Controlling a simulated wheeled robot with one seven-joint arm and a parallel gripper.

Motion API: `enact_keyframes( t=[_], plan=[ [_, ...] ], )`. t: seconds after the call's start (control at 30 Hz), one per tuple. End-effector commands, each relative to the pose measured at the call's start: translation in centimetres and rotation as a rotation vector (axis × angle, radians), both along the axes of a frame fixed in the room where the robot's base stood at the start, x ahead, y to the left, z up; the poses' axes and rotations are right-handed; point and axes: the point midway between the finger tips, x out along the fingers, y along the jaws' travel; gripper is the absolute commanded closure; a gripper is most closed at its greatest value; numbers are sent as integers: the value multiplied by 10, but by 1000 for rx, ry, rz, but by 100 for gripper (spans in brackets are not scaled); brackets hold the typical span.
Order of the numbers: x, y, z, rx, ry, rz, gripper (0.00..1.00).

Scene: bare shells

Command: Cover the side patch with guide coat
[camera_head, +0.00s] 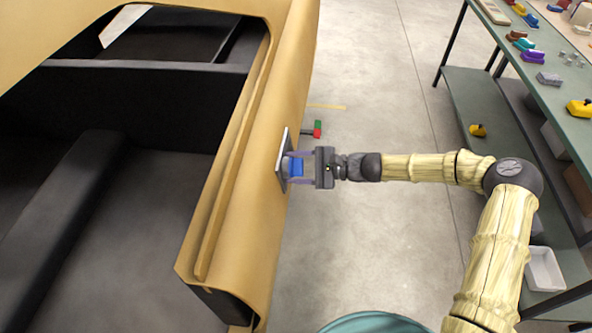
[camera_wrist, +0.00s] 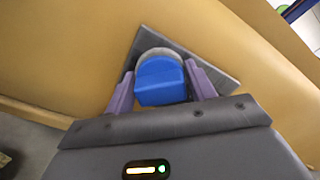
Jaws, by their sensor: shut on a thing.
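The tan body shell (camera_head: 262,150) fills the left of the head view. The side patch (camera_head: 282,160) is a thin grey square on its outer side, seen nearly edge-on; in the wrist view it is a dark grey, turned square (camera_wrist: 212,66). My gripper (camera_head: 300,167) is shut on a blue applicator (camera_head: 296,168) with a rounded grey pad (camera_wrist: 158,53), its purple fingers on either side. In the wrist view the blue applicator (camera_wrist: 160,84) lies in front of the patch and hides part of it. Whether the pad touches the patch I cannot tell.
A green workbench (camera_head: 535,75) with several coloured blocks stands at right. A yellow block (camera_head: 477,130) lies on its lower shelf, and a white bin (camera_head: 545,270) is at lower right. A red and green thing (camera_head: 317,129) shows beyond my gripper. The concrete floor between shell and bench is largely clear.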

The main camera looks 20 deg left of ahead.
Motion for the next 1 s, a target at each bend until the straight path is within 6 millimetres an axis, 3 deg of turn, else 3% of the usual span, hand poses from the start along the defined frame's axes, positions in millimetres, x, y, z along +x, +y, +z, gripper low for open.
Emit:
enact_keyframes(
  t=[0.3,0.67,1.0],
  plan=[
    [20,5,0,0,-1,1,63],
    [22,5,0,0,-1,1,63],
    [44,13,-2,-1,-3,1,63]
  ],
)
